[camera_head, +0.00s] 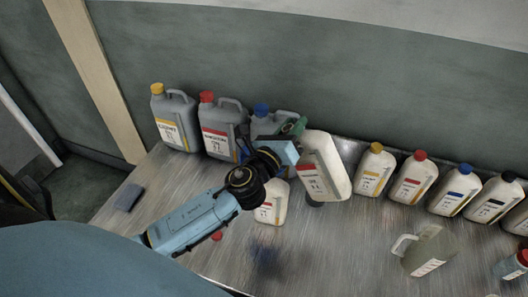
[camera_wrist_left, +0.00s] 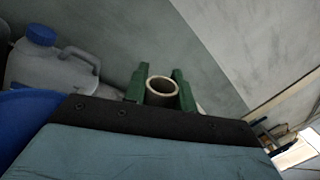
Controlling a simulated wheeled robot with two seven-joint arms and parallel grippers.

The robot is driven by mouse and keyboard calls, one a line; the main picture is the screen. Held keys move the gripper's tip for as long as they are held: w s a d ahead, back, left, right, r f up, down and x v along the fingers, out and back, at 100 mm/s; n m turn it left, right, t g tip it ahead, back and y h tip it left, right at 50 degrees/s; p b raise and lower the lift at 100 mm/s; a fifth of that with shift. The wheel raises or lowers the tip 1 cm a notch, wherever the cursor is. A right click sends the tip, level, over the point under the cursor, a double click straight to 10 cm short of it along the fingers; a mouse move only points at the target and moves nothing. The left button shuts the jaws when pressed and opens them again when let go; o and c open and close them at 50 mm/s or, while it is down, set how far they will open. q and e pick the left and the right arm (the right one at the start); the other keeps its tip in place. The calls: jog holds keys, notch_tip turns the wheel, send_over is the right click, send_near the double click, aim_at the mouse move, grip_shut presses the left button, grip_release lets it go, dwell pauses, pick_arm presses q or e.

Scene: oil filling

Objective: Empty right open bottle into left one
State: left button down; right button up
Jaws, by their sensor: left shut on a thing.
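My left gripper (camera_head: 293,127) has green fingers closed around the neck of a white bottle (camera_head: 328,170) with a red label. This bottle leans, its top to the left, and looks raised off the table. In the left wrist view its round open mouth (camera_wrist_left: 162,86) sits uncapped between the green fingers (camera_wrist_left: 160,90). A smaller-looking white bottle (camera_head: 272,207) stands on the table below and left of it; my left arm hides its top. A red cap (camera_head: 217,236) lies on the table. My right gripper is not in view.
Grey canisters stand at the back left with yellow (camera_head: 157,89), red (camera_head: 206,97) and blue (camera_head: 261,109) caps. Several capped white bottles (camera_head: 410,180) line the back right. A blue-grey block (camera_head: 130,197) lies left.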

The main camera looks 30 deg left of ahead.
aim_at(313, 131)
pick_arm(q)
jog(key=d+r+m, duration=0.1)
jog(key=d+m, duration=0.1)
jog(key=shift+w+r+m+g, duration=0.25)
jog(key=shift+r+m+g, duration=0.05)
jog(key=shift+r, duration=0.1)
jog(key=shift+w+d+r+m+h, duration=0.1)
jog(key=shift+d+r+m+h, duration=0.15)
jog(key=shift+d+m, duration=0.45)
jog(key=shift+w+d+f+m+g, duration=0.15)
jog(key=shift+d+m+g, duration=0.25)
jog(key=shift+d+m, duration=0.6)
jog(key=shift+a, duration=0.25)
